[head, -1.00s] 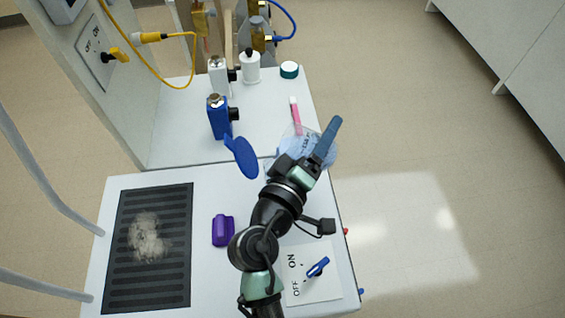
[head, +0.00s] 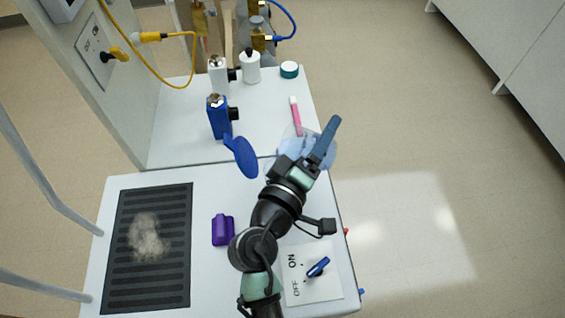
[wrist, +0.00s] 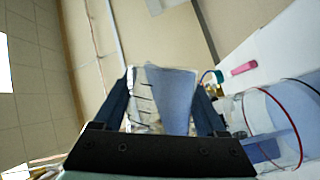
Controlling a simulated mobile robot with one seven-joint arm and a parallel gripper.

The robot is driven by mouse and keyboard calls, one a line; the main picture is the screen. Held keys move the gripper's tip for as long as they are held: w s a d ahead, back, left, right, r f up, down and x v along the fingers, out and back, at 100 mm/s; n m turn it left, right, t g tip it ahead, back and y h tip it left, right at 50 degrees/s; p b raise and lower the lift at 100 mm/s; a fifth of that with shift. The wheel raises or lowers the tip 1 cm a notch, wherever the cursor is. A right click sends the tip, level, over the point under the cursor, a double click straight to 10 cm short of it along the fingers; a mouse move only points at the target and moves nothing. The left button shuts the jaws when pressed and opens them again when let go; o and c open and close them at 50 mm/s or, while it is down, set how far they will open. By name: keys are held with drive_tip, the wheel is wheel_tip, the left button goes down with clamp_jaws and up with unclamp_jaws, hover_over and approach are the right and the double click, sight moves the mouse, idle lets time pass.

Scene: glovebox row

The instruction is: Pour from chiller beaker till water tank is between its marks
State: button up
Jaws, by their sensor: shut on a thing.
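My gripper (wrist: 160,105) is shut on the chiller beaker (wrist: 172,90), a clear vessel with dark graduation marks and blue liquid. The liquid lies towards the right of the beaker, with a slanted edge, so the beaker looks tilted. The water tank (wrist: 250,112) is a clear round vessel beside the beaker at the right of the wrist view. It has a red ring and a dark ring, and some blue liquid shows in it; I cannot tell its level against the rings. In the head view my gripper (head: 315,150) partly hides the pale blue, clear vessels, which overlap.
A blue bottle (head: 217,120), white bottles (head: 251,68), a pink stick (head: 296,116) and a green-rimmed lid (head: 289,69) stand or lie on the far bench. Nearer are a purple block (head: 223,230), a dark ribbed mat (head: 120,260) and an ON/OFF switch plate (head: 310,289).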

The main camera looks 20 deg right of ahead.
drive_tip(key=shift+f+n, duration=0.15)
drive_tip(key=shift+n, duration=0.35)
idle(1.3)
drive_tip(key=shift+h, duration=0.3)
idle(0.3)
